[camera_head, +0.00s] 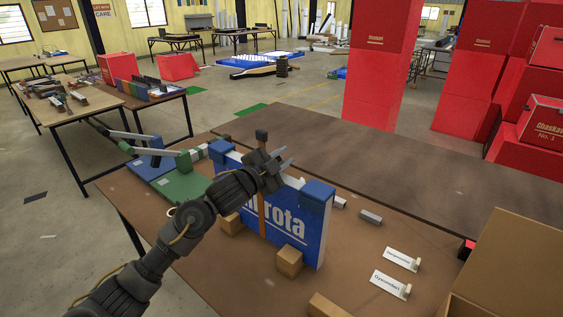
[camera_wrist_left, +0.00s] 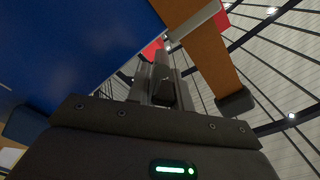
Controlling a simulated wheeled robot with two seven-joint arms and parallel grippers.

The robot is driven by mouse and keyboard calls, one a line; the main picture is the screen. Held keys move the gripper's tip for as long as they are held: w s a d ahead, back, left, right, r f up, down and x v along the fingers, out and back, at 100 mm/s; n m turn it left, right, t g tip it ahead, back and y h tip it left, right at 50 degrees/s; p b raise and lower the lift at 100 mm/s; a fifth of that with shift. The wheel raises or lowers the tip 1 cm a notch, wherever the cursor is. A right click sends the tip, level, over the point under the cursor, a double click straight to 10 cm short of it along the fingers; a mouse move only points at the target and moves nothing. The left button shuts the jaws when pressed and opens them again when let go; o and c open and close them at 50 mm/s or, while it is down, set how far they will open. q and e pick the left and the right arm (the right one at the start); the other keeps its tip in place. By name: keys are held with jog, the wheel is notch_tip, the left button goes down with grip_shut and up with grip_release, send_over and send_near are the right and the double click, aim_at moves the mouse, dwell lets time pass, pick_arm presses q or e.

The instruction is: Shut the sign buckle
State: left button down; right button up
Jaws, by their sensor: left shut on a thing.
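The blue lightbox sign (camera_head: 300,228) with white lettering stands upright on wooden blocks on the brown table. An orange strap (camera_head: 261,215) runs up its front; its upper part stands above the sign with a dark end piece (camera_head: 262,134). In the left wrist view the orange strap (camera_wrist_left: 200,45) and its dark end (camera_wrist_left: 236,103) show beside the blue panel (camera_wrist_left: 70,50). My left gripper (camera_head: 279,159) is at the sign's top edge, by the strap. It is shut on the sign buckle, which is mostly hidden by the fingers (camera_wrist_left: 162,82). My right gripper is not in view.
Wooden blocks (camera_head: 289,261) stand at the sign's foot. A green board (camera_head: 183,184) lies at left. Labelled white tags (camera_head: 391,284) lie at right, near an open cardboard box (camera_head: 515,265).

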pick_arm(q)
jog(key=shift+r+m, duration=0.2)
jog(key=shift+m, duration=0.2)
jog(key=c, duration=1.5)
grip_release()
jog(key=shift+o, duration=0.9)
jog(key=shift+f, duration=0.15)
jog(key=b+v, duration=0.3)
jog(key=v, duration=0.8)
